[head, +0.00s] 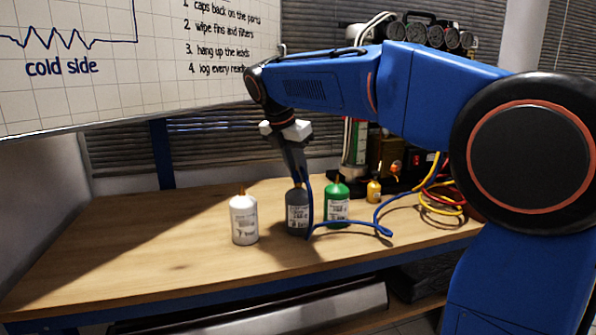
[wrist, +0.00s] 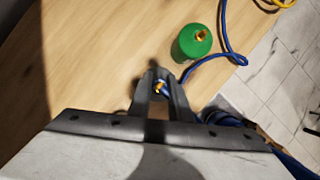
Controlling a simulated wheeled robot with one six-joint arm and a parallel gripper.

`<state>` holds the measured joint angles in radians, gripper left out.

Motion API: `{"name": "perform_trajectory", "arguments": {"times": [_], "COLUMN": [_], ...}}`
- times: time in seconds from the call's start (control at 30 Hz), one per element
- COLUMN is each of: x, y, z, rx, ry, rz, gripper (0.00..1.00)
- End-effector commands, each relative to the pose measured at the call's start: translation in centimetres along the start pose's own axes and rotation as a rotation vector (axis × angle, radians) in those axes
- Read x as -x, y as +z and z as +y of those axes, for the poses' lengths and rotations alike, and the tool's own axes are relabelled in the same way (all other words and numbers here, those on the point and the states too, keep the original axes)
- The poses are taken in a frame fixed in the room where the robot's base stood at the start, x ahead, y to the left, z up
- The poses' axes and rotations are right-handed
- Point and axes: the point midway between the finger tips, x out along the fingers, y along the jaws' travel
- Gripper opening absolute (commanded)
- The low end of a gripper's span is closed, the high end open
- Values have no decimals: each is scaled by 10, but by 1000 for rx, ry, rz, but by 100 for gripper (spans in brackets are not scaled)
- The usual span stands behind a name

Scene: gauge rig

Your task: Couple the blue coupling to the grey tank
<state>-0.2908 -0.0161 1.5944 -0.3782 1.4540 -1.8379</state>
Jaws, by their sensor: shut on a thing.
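The grey tank (head: 296,216) stands upright on the bench in the head view, with a pale label. It stands between a white tank (head: 243,219) and a green tank (head: 337,205). My gripper (head: 299,178) points down just above the grey tank's top. In the wrist view my gripper (wrist: 159,88) is shut on the blue coupling (wrist: 160,87), a small blue and brass piece between the fingertips. Its blue hose (head: 350,228) hangs down beside the grey tank. The fingers hide the tank's top, so I cannot tell whether coupling and tank touch.
The green tank also shows in the wrist view (wrist: 191,44), close to my fingers. Yellow and red hoses (head: 440,200) lie coiled at the bench's right. The wooden bench (head: 130,235) is clear at the left.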

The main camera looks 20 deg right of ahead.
Motion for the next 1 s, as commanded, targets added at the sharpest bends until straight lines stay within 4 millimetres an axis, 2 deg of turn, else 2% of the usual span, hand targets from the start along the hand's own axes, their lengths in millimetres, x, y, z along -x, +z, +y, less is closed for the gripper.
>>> {"name": "perform_trajectory", "arguments": {"times": [0.8,0.83,0.87,1.0], "x": [-2,-2,-2,-2], "y": [-1,-1,-1,-1], "z": [0,0,0,0], "rx": [0,0,0,0], "ry": [-1,-1,-1,-1], "rz": [1,1,1,0], "gripper": [0,25,30,30]}}
